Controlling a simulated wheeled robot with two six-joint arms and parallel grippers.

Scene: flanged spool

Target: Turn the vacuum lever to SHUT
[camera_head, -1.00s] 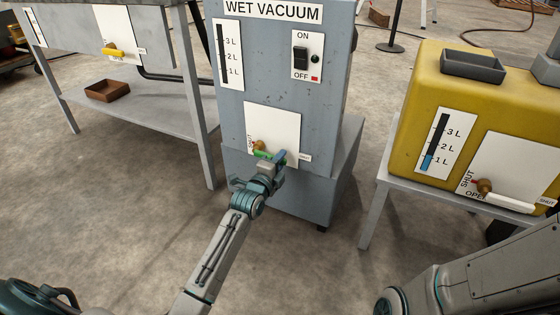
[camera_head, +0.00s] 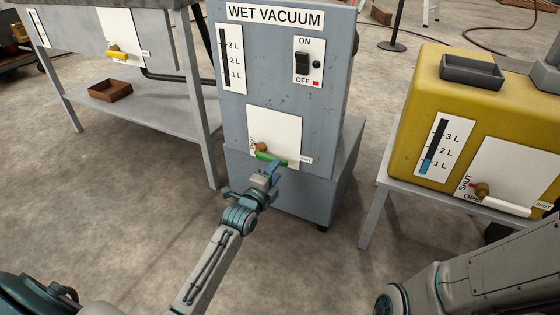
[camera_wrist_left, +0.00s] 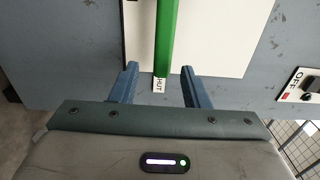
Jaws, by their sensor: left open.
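The vacuum lever (camera_head: 272,158) is a green handle on a brown pivot, on a white plate (camera_head: 288,125) low on the grey wet vacuum. It points right and slightly down, toward a small label (camera_head: 306,160) by the plate's right edge. In the left wrist view the green lever (camera_wrist_left: 165,40) ends at a label (camera_wrist_left: 158,85) whose visible letters read "HUT"; the lever covers part of it. My left gripper (camera_head: 269,173) is just below and in front of the lever's end, open and empty. Its blue fingers (camera_wrist_left: 160,72) appear either side of the lever's end, apart from it.
The vacuum has a level gauge (camera_head: 231,58) and an ON/OFF switch (camera_head: 302,62). A yellow tank (camera_head: 410,120) with a white-handled lever (camera_head: 506,206) stands at right. A bench (camera_head: 165,110) with a brown tray (camera_head: 110,90) stands at left. My right arm shows at lower right.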

